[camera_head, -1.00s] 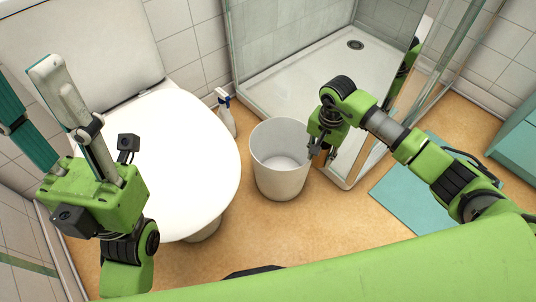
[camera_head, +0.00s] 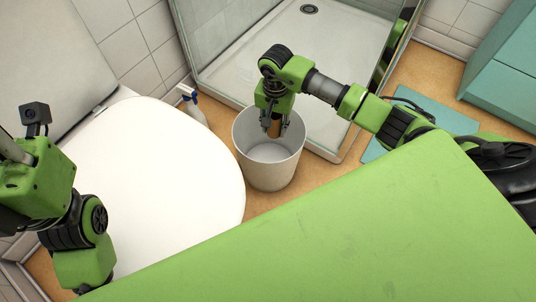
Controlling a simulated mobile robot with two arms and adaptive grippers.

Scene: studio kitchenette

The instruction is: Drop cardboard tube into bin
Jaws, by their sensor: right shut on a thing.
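The white bin (camera_head: 270,175) stands on the floor in the middle, upright and open at the top; the part of its inside that shows looks empty. My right gripper (camera_head: 274,122) points down over the bin's mouth, toward its back side. It is shut on the brown cardboard tube (camera_head: 274,129), which is mostly hidden by the fingers. The tube's lower end shows above the bin's inside. My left gripper (camera_head: 36,178) is at the left edge, over the toilet side, away from the bin; its fingers are mostly cut off by the frame.
A white toilet with its lid down (camera_head: 150,185) stands left of the bin. A spray bottle (camera_head: 192,104) is behind, between toilet and shower. The shower tray (camera_head: 285,50) and its glass lie behind the bin. A teal mat (camera_head: 430,115) and teal cabinet (camera_head: 505,75) are right.

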